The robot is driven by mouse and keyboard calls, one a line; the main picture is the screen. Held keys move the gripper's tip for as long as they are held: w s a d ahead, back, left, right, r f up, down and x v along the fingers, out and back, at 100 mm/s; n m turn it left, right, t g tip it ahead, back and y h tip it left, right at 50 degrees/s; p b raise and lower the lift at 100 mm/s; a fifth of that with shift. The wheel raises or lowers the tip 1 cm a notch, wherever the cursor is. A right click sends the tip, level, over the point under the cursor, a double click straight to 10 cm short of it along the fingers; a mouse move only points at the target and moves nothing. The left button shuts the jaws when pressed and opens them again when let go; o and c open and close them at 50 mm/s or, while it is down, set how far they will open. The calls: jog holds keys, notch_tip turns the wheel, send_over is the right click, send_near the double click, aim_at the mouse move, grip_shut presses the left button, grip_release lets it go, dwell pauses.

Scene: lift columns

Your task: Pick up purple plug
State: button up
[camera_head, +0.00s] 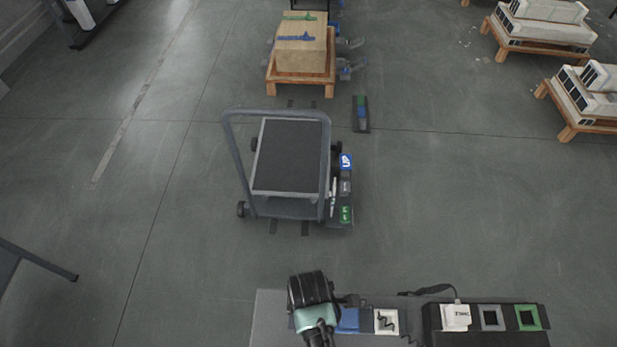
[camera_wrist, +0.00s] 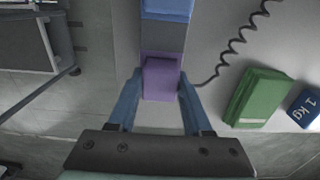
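The purple plug (camera_wrist: 161,78) is a small block at the near end of a row in the wrist view, beside a darker purple strip, a grey block (camera_wrist: 163,36) and a blue block (camera_wrist: 167,8). My gripper (camera_wrist: 160,82) has its two blue fingers apart, one on each side of the plug. The gaps at the fingertips are narrow, and I cannot tell whether either finger touches it. In the head view my dark wrist (camera_head: 311,290) is over the left end of the bench and hides the plug and the fingers.
A green block (camera_wrist: 257,97) and a blue 1 kg block (camera_wrist: 305,107) lie right of the plug. A coiled cord (camera_wrist: 238,40) runs nearby. In the head view, a black panel (camera_head: 485,338) with framed sockets stands to the right.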

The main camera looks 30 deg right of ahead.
jog(key=c, duration=0.5)
notch_tip(320, 180, up, 10)
jog(key=shift+r, duration=0.1)
dwell(0.4)
